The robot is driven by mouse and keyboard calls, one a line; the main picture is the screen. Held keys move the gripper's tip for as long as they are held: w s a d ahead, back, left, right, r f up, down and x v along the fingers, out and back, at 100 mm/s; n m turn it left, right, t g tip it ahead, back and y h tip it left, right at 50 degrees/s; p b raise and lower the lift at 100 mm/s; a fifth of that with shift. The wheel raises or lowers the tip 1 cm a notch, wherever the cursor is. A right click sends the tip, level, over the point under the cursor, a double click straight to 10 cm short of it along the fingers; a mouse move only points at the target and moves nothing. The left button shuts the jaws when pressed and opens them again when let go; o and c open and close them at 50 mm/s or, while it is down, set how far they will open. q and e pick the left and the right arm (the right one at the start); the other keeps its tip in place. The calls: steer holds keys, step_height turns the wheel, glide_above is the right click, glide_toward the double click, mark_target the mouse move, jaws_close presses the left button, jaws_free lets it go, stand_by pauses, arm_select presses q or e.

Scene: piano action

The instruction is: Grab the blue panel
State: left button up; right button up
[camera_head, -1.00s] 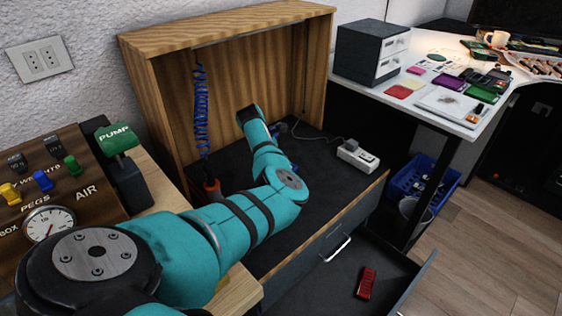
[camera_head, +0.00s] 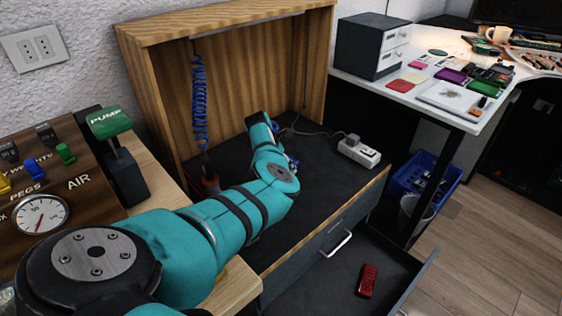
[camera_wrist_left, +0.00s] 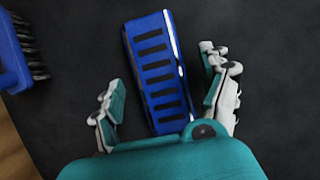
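A blue panel (camera_wrist_left: 157,72) with a row of black slots lies on the dark surface in the left wrist view. My left gripper (camera_wrist_left: 163,80) is open, with one finger on each side of the panel. Gaps show between both fingers and the panel, so it is not held. The panel's near end reaches close to the gripper's palm. In the head view, my left arm reaches over the dark bench top (camera_head: 325,185) inside the wooden cabinet. It hides the panel and most of the gripper there. My right gripper is in neither view.
A blue brush (camera_wrist_left: 14,55) with dark bristles lies left of the panel. A white power strip (camera_head: 359,152) sits on the bench to the right. A blue coiled hose (camera_head: 199,100) hangs at the cabinet's left. Below, an open drawer (camera_head: 330,285) holds a red object (camera_head: 367,281).

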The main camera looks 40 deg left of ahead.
arm_select(q)
steer(key=c, duration=1.1)
steer(key=shift+c, duration=0.7)
steer(key=shift+r, duration=0.1)
